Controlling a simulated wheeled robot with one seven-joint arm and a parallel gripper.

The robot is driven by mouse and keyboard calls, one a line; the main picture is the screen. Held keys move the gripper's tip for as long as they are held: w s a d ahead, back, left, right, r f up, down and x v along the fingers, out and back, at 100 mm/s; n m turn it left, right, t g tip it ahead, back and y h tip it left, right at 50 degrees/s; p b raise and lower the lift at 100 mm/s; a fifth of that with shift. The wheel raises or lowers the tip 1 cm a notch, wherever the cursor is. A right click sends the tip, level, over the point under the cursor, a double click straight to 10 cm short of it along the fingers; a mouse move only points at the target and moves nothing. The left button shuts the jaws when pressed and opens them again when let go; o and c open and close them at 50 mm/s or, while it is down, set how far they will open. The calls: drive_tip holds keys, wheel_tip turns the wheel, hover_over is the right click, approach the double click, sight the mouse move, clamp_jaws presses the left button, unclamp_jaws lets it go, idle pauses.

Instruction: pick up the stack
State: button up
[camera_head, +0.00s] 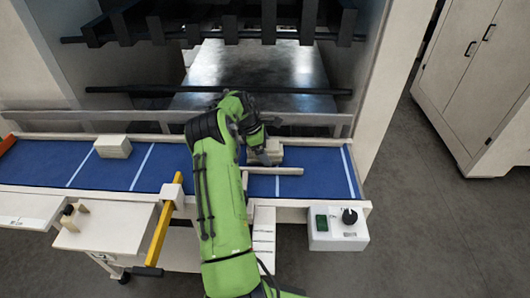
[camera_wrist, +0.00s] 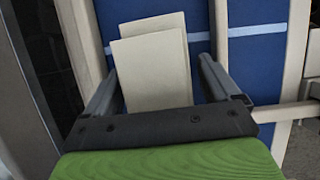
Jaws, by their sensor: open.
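A stack (camera_wrist: 154,72) of pale cream, flat rectangular pieces lies on the blue belt in the wrist view, one piece slightly offset behind another. My gripper (camera_wrist: 158,88) is open, with one finger on each side of the stack's near part. Whether either finger touches it I cannot tell. In the head view my gripper (camera_head: 264,153) is over the right part of the belt, partly hidden by my green arm. Another pale stack or block (camera_head: 112,147) lies on the left part of the belt.
The blue belt (camera_head: 40,166) has white cross lines and a pale rail along its far side. A yellow bar (camera_head: 160,234) stands at the near edge. A control box (camera_head: 338,230) with a black knob is at the right. A white cabinet (camera_head: 475,80) stands beyond.

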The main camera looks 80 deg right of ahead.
drive_tip(key=shift+a, duration=0.15)
drive_tip(key=shift+f, duration=0.2)
drive_tip(key=shift+c, duration=0.4)
drive_tip(key=c, duration=1)
